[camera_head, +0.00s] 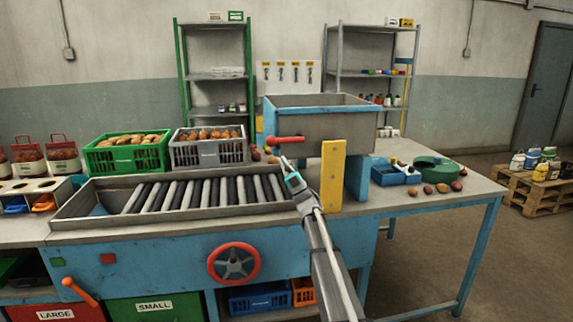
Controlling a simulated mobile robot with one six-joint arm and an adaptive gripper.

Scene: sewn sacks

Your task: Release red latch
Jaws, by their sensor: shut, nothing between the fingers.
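A red latch handle (287,140) sticks out to the left from the front left of the grey metal hopper (345,116) on the workbench. My gripper (284,160) is shut and empty, with its tip just below the red latch handle as seen here. I cannot tell whether the tip touches the handle. My arm comes up from the bottom of the view, over the right end of the roller bed.
A yellow plate (332,176) stands right of my gripper. Left are the roller bed (180,197), a grey crate (208,152) and a green crate (127,154). A blue tray (388,177) and a green bowl (432,168) stand at right. Some bench top is clear there.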

